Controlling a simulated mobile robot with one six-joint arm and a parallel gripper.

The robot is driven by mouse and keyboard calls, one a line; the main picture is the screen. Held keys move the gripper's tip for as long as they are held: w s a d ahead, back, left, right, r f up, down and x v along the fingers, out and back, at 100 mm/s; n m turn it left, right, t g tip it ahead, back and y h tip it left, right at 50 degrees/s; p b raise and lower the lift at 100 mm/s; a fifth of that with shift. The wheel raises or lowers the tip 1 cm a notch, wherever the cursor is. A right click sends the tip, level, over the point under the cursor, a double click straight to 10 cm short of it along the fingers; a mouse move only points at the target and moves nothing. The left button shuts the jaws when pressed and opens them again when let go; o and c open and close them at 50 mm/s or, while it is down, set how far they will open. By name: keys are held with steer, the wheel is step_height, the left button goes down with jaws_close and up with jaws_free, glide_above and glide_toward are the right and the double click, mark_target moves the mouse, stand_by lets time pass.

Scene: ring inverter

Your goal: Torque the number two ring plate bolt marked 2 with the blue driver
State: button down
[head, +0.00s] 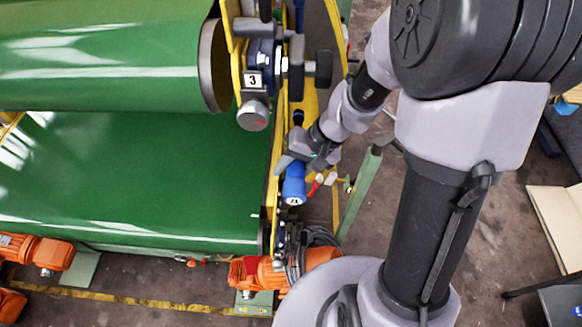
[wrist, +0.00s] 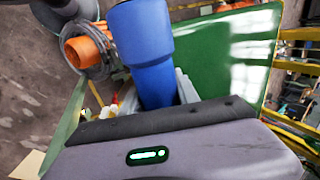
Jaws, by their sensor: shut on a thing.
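The blue driver (head: 294,188) is held in my gripper (head: 288,163) beside the yellow frame, at the right end of the green drums. In the wrist view the blue driver (wrist: 146,58) stands up from between the fingers of my gripper (wrist: 158,95), and its lower part is hidden. A ring plate station with a label marked 3 (head: 252,80) is at the upper middle of the head view, with a grey round part below it. I cannot make out a bolt marked 2 in either view.
Two green drums (head: 130,180) fill the left. Orange motors (head: 285,270) with black cables sit below the driver. A green post (head: 360,190) stands right of my gripper. The concrete floor (head: 500,245) at right is partly open, with a pale board (head: 556,225).

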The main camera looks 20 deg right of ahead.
steer(key=shift+w+b, duration=0.15)
steer(key=shift+b, duration=0.2)
steer(key=shift+w+d, duration=0.3)
steer(key=shift+w, duration=0.65)
steer(key=shift+w+d, duration=0.35)
steer(key=shift+w, duration=0.6)
steer(key=shift+w+d, duration=0.3)
steer(key=shift+w, duration=0.65)
steer(key=shift+w+d+r, duration=0.1)
steer(key=shift+w+d, duration=0.1)
steer(key=shift+w, duration=0.4)
steer(key=shift+w+d, duration=0.2)
steer(key=shift+w, duration=0.4)
stand_by(0.5)
steer(key=shift+s+a+b, duration=0.25)
steer(key=shift+s+b, duration=0.15)
steer(key=shift+s, duration=0.4)
steer(key=shift+s+a+b, duration=0.3)
steer(key=shift+s+b, duration=0.05)
steer(key=shift+s, duration=0.45)
steer(key=shift+s+a+b, duration=0.25)
steer(key=shift+s+b, duration=0.15)
steer(key=shift+s, duration=0.4)
